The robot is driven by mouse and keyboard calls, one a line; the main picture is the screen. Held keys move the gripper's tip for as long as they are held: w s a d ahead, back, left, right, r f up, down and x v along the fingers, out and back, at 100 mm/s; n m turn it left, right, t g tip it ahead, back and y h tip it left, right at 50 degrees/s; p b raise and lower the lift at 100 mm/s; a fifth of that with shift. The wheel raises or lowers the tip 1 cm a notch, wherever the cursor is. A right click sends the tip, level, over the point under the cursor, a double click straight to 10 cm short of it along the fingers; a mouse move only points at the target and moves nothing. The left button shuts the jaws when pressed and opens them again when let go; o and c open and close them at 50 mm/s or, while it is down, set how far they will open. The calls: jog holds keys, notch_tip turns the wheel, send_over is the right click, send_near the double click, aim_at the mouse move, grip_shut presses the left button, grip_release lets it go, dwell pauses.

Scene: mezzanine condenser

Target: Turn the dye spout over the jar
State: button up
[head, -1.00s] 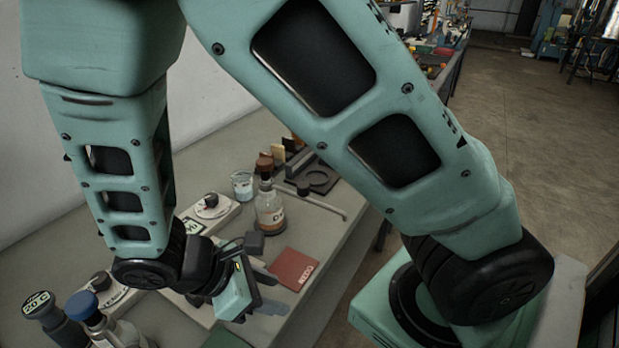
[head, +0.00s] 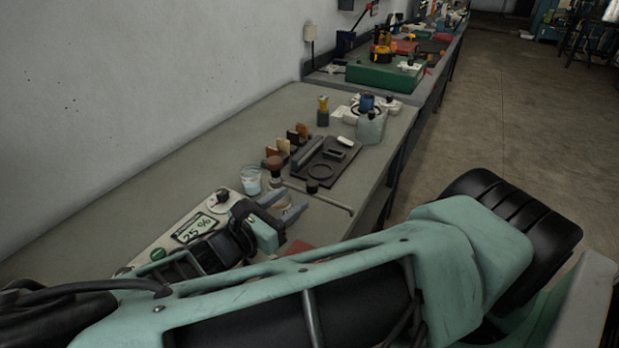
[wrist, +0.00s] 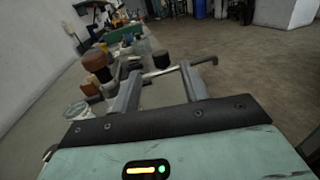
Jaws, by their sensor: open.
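A thin grey spout (head: 333,203) with a dark knob (head: 313,187) near its middle lies across the bench's front edge. In the wrist view the spout (wrist: 190,66) crosses just beyond the fingertips; I cannot tell whether they touch. My gripper (head: 285,222) is open and empty, its two grey fingers apart; it also shows in the wrist view (wrist: 162,70). I cannot tell which is the task's jar.
A black tray (head: 343,170) with a ring and a block lies behind the spout. A white panel reading 25 % (head: 160,243) is left of the gripper. A red card (head: 300,251) is partly covered. The bench's back left is bare.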

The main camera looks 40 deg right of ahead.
aim_at(308, 187)
jog(key=d, duration=0.2)
jog(key=d+p, duration=0.1)
jog(key=d, duration=0.2)
jog(key=w+d+p, duration=0.1)
jog(key=d, duration=0.2)
jog(key=shift+w, duration=0.1)
grip_shut()
